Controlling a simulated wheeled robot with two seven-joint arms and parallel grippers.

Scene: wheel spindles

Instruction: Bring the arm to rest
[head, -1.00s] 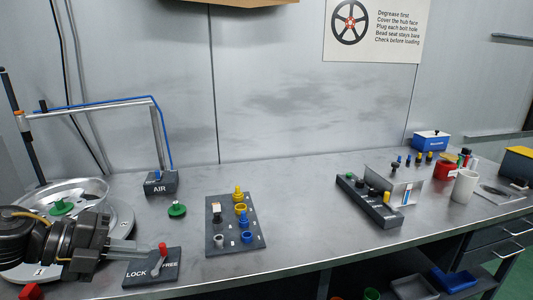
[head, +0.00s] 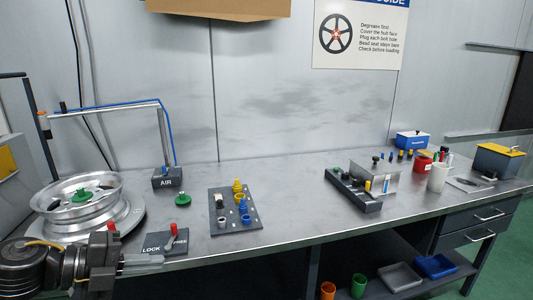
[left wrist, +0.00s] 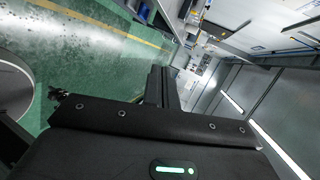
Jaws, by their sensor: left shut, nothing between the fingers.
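My left gripper (head: 158,262) is at the lower left of the head view, low in front of the lock block. Its fingers are shut with nothing between them and point right. The dark lock block (head: 153,249), lettered LOCK and FREE, stands on the bench with a red-tipped lever (head: 173,231). In this view the fingers lie just below the block; whether they touch it I cannot tell. The left wrist view shows a dark panel with a green light, likely mine, and green floor (left wrist: 85,50) beyond. My right gripper is not in view.
A silver wheel (head: 110,212) with a green plug (head: 82,195) sits on a round base at left. An AIR block (head: 164,182), a peg board (head: 228,226) and a dark rack (head: 345,190) stand along the bench (head: 290,215). Open bench lies between board and rack.

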